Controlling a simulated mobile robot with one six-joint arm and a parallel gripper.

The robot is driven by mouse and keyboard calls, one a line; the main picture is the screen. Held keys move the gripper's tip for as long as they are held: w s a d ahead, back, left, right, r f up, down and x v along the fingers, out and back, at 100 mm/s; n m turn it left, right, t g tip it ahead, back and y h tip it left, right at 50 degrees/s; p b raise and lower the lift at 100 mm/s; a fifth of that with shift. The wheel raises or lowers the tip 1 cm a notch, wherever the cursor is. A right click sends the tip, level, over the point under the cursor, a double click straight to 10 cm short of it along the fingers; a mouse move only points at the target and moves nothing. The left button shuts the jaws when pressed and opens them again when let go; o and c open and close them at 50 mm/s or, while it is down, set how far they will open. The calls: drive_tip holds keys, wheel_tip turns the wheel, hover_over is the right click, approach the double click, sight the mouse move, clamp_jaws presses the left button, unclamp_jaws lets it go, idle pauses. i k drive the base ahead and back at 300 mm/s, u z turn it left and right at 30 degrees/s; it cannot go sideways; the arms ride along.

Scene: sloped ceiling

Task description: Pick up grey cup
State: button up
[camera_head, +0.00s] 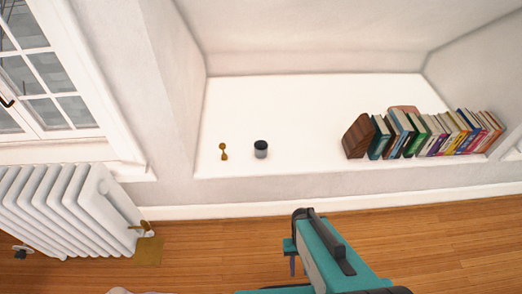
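A small grey cup (261,150) with a dark opening stands upright on the white recessed shelf (290,110), close to its front edge. My teal arm reaches up from the bottom of the view, and its end is below and to the right of the cup, over the wood floor. The cup and my arm are clearly apart. My gripper's fingers cannot be made out, so I cannot tell whether it is open or shut.
A small gold hourglass-shaped object (223,151) stands just left of the cup. A row of books (437,136) with a brown bookend fills the shelf's right side. A white radiator (68,211) stands at left under a window (40,75). The shelf between cup and books is clear.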

sight(260, 146)
drive_tip(key=u, duration=0.1)
drive_tip(key=k, duration=0.5)
drive_tip(key=u, duration=0.55)
drive_tip(key=k, duration=0.85)
drive_tip(key=u, duration=1.05)
drive_tip(key=i, duration=1.65)
drive_tip(key=z, duration=0.5)
